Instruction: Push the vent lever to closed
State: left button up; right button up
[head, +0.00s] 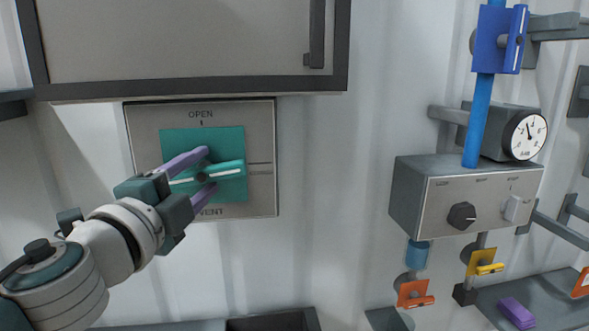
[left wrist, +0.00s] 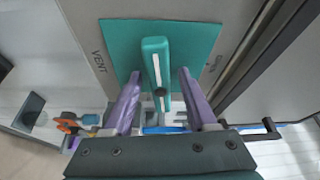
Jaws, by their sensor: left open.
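The vent panel (head: 147,130) is a grey plate with a teal square backing (head: 225,137), marked OPEN at the top and VENT at the bottom. The teal vent lever (head: 232,169), with a white stripe, lies nearly level across the backing in the head view. My left gripper (head: 209,169) is open, with one purple finger above the lever and one below. In the left wrist view the lever (left wrist: 155,47) stands between the two fingers (left wrist: 160,73), with a visible gap on each side. I cannot tell whether a finger touches it. My right gripper is not in view.
A grey cabinet (head: 180,40) with a dark frame and handle overhangs the panel. To the right are a control box (head: 410,200) with a black knob, a round gauge (head: 527,136), a blue pipe (head: 478,125) and small coloured valves. The wall between is clear.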

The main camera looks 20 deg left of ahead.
pick_arm(q)
grip_shut()
dwell(0.3)
jog(key=shift+r+m+p, duration=0.3)
jog(key=shift+m+p, duration=0.2)
jog(key=shift+p, duration=0.5)
jog(key=shift+g, duration=0.3)
jog(key=shift+f+m, duration=0.25)
jog(key=shift+m, duration=0.05)
grip_release()
jog(key=shift+s, duration=0.1)
